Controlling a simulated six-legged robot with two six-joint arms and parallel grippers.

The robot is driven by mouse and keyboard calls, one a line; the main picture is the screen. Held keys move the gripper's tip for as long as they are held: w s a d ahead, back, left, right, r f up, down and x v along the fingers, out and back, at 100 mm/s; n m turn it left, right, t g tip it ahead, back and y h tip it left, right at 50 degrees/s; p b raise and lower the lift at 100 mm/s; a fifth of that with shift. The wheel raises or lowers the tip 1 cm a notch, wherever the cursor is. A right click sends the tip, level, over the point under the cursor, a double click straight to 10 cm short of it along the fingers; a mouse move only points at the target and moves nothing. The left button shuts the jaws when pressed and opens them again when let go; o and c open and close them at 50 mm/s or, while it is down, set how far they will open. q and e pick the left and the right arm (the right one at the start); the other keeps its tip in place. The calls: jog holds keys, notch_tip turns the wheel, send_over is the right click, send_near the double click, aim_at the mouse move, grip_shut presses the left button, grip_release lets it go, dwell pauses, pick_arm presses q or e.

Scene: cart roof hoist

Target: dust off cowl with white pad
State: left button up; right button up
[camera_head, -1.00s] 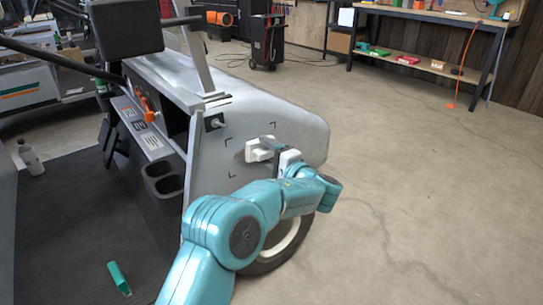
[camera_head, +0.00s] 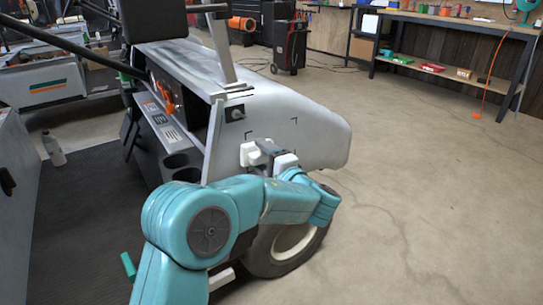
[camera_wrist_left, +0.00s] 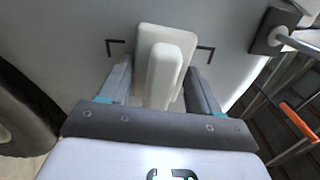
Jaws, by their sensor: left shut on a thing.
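The grey cowl (camera_head: 315,140) is the large smooth side panel of the cart, with dark corner marks on it. My left gripper (camera_head: 264,150) is shut on the white pad (camera_head: 249,154) by its raised grip. The pad's flat face is against or very close to the cowl, near the left corner marks in the head view. In the left wrist view the pad (camera_wrist_left: 165,55) sits between the two fingers, between two corner marks. The pad hides the cowl behind it, and I cannot make out dust there. My right gripper is out of view.
A black knob (camera_head: 235,113) sticks out of the cowl's upper left. The cart's wheel (camera_head: 290,245) is below my arm. Open concrete floor (camera_head: 430,180) lies to the right.

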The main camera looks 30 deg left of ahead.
pick_arm(q)
jog(key=shift+s+a, duration=0.25)
jog(key=shift+s, duration=0.1)
jog(key=shift+d, duration=0.1)
jog(key=shift+v, duration=3)
jog(key=shift+w, duration=0.1)
jog(key=shift+v, duration=1.5)
